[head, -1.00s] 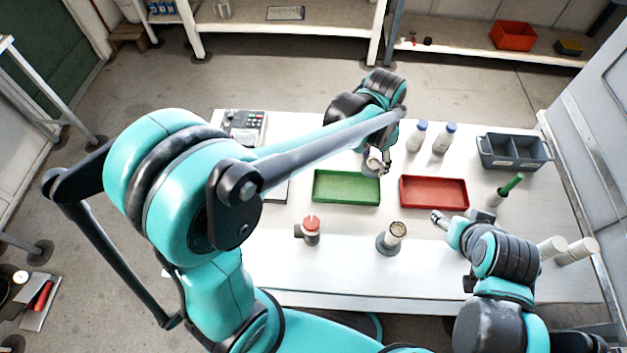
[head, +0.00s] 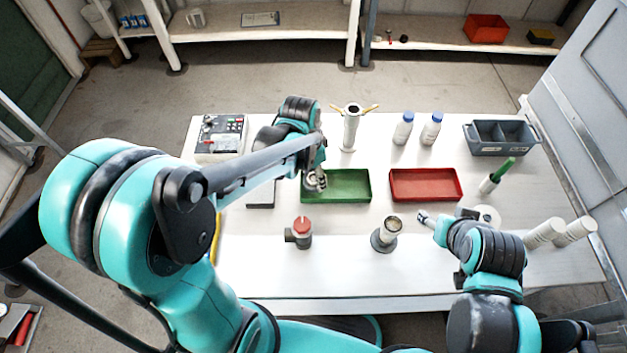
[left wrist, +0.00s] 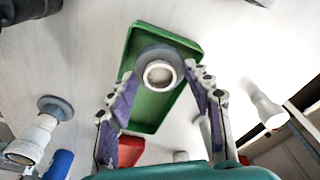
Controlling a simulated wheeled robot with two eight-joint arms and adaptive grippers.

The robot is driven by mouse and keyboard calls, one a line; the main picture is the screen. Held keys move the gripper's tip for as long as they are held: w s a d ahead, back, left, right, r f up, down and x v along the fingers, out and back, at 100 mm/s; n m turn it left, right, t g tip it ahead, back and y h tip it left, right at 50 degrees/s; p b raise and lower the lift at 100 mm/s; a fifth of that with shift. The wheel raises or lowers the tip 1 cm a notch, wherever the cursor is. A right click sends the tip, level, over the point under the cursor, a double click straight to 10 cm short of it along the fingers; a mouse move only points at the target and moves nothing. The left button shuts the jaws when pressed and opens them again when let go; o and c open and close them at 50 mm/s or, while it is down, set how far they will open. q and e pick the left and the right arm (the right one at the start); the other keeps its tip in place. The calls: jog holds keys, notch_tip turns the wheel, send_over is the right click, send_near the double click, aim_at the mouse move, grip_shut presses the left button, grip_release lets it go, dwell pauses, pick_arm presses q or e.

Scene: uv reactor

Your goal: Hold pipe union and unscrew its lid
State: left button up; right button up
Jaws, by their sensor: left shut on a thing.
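My left gripper (head: 316,183) is shut on a round grey flanged part with a pale ring, held over the left end of the green tray (head: 350,197). In the left wrist view this flanged part (left wrist: 160,72) shows between the spread fingers, above the tray. A fitting with a red cap and side outlet (head: 303,234) stands at the front. A pale fitting on a round flange (head: 386,235) stands to its right. I cannot tell which one is the pipe union. My right gripper (head: 426,218) is right of the pale fitting, apart from it; its jaws are too small to judge.
A tall pale column with yellow handles (head: 350,130) stands at the back, near two blue-capped bottles (head: 402,128). A red tray (head: 426,185), a grey divided bin (head: 499,151), a green-handled tool (head: 497,175) and white cylinders (head: 545,233) fill the right.

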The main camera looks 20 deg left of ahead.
aim_at(310, 180)
pick_arm(q)
jog(key=shift+f, duration=1.1)
pick_arm(e)
jog(key=shift+f, duration=0.6)
pick_arm(q)
jog(key=shift+b, duration=0.3)
jog(key=shift+f, duration=0.25)
jog(key=o, duration=1)
jog(key=shift+c, duration=0.2)
jog(key=shift+r, duration=0.1)
pick_arm(e)
jog(key=shift+f, duration=0.1)
pick_arm(q)
notch_tip(310, 180, up, 11)
jog(key=s+p, duration=0.1)
jog(key=p, duration=0.3)
jog(key=s+a+r+n+t, duration=0.4)
jog(key=s+n+t, duration=0.2)
jog(key=s+n, duration=0.2)
jog(key=shift+s+a+r+y+p, duration=0.2)
jog(key=shift+s+a+y+p, duration=0.15)
jog(key=shift+s, duration=0.2)
pick_arm(e)
notch_tip(310, 180, up, 5)
jog(key=shift+f, duration=0.1)
